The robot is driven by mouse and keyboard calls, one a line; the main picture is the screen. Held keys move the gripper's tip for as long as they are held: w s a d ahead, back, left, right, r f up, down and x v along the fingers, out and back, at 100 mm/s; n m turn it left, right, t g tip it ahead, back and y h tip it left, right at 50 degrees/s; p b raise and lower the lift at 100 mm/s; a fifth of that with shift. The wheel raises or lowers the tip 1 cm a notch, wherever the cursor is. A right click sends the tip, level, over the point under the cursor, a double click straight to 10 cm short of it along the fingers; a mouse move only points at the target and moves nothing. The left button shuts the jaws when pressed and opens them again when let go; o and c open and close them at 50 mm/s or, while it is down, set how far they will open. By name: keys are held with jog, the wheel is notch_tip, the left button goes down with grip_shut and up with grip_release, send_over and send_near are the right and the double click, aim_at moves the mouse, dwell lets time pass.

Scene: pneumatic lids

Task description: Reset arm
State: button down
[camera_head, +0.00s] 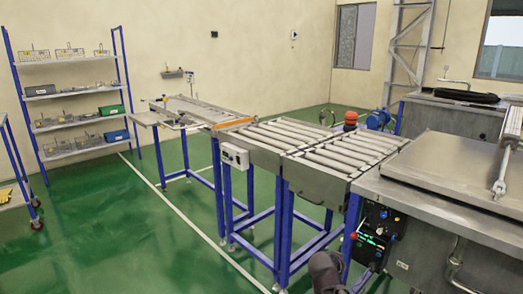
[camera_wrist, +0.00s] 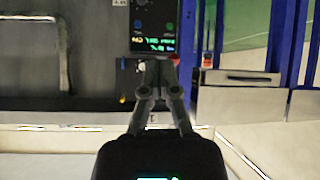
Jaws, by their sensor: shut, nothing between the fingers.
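My gripper (camera_wrist: 160,66) shows in the wrist view with its two fingers drawn together and nothing between them. Beyond the fingertips is a dark control panel with a lit screen (camera_wrist: 153,38) showing green and yellow text. The same panel (camera_head: 375,232) is on the front of the metal machine in the camera_head view. A dark part of my arm shows at the bottom edge of that view, in front of the roller conveyor's blue legs. My fingertips look apart from the panel, but the exact gap cannot be told.
A roller conveyor (camera_head: 315,150) on blue legs runs left from the steel machine with a closed lid (camera_head: 445,165). A blue shelf rack (camera_head: 75,103) with wire baskets and boxes stands at the far left. The green floor (camera_head: 110,235) is clear in the front left.

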jog(key=s+a+f+n+g+y, duration=0.6)
jog(key=s+a+f+n+g, duration=0.15)
jog(key=s, duration=0.35)
notch_tip(320, 180, up, 19)
jog(key=a+p, duration=0.1)
jog(key=p, duration=1.8)
jog(key=shift+s+a+r+y, duration=0.2)
jog(key=shift+s+a+y, duration=0.05)
jog(key=shift+y, duration=0.05)
